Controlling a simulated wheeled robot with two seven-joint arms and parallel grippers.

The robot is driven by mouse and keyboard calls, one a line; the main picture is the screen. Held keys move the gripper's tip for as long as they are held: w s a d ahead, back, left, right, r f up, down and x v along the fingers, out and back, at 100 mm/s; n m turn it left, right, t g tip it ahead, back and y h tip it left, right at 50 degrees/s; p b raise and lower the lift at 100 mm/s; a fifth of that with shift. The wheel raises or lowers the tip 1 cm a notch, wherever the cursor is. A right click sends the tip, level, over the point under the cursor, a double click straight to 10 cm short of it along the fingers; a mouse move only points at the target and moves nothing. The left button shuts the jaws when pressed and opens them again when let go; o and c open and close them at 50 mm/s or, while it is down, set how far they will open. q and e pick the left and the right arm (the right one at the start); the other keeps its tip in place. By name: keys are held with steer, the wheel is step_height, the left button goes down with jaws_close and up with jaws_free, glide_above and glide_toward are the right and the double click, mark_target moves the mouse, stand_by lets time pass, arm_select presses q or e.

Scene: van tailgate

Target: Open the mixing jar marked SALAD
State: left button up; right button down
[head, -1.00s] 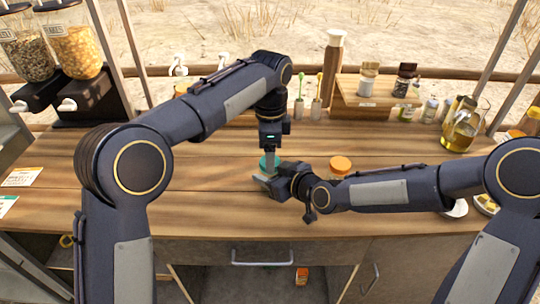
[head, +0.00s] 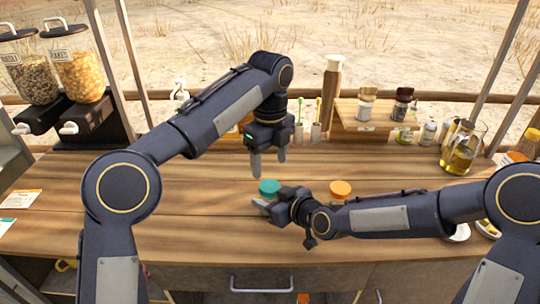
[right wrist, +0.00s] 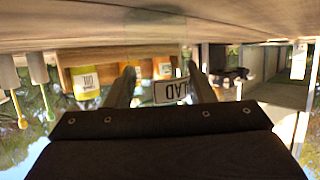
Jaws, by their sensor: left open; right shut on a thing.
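The mixing jar with a teal lid (head: 269,187) stands on the counter, its lid on top. My right gripper (head: 265,204) is shut on the jar's body from the side, hiding most of it in the head view. In the right wrist view, the clear jar's label (right wrist: 170,92) appears upside down between the fingers, and the letters I can read end in LAD. My left gripper (head: 269,165) is open and empty just above the teal lid, its fingers pointing down and apart from it.
An orange-lidded jar (head: 340,189) stands just right, behind my right wrist. A wooden shelf (head: 362,121) with spice jars, a tall mill (head: 331,92) and an oil jug (head: 463,150) stand at the back. Cereal dispensers (head: 78,73) are back left. The left counter is mostly clear.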

mark_target(270, 186)
arm_select(q)
step_height(270, 186, down, 7)
steer(key=shift+r, duration=0.1)
steer(key=shift+c, duration=0.4)
steer(key=c, duration=0.9)
steer(key=n, duration=0.6)
steer(key=shift+n, duration=0.4)
steer(key=o, duration=1.1)
steer(key=shift+c, duration=0.2)
